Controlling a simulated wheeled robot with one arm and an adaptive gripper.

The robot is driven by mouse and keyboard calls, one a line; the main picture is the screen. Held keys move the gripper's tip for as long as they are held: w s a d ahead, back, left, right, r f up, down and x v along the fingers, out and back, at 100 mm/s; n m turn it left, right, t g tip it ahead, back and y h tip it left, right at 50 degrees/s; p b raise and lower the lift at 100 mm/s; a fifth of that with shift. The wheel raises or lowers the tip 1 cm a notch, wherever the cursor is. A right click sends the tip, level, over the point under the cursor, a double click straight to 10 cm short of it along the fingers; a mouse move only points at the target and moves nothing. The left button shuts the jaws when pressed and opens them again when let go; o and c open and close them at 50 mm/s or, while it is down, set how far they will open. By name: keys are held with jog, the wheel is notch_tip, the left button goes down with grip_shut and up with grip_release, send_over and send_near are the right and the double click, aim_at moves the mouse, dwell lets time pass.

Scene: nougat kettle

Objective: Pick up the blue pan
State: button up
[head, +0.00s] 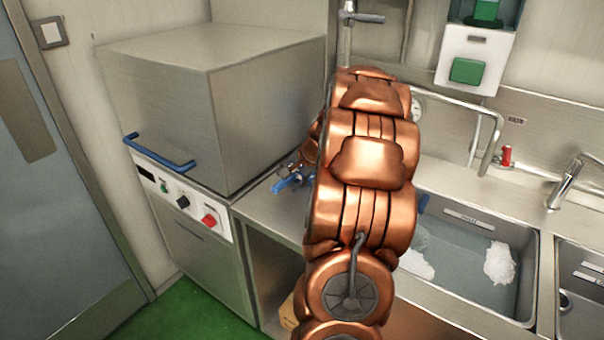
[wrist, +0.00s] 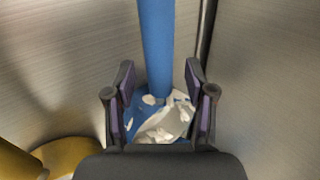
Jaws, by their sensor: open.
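In the wrist view, a blue pan (wrist: 137,107) with white and grey patches on it lies beyond my gripper. Its blue handle (wrist: 157,45) runs up to the top edge of the picture. My gripper (wrist: 160,77) is open, with one finger to each side of the pan's handle line. Nothing is clearly held, and I cannot tell whether the fingers touch the pan. The gripper body covers the near part of the pan.
A yellow object (wrist: 70,155) is at lower left in the wrist view, beside bare metal surfaces. In the head view, a steel box machine (head: 215,110) with a blue handle stands left. A sink (head: 470,255) with white clumps is right, beside a tap (head: 567,180).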

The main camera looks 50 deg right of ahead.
jog(key=shift+w+f, duration=0.3)
jog(key=shift+f, duration=0.1)
jog(key=shift+c, duration=0.2)
grip_shut()
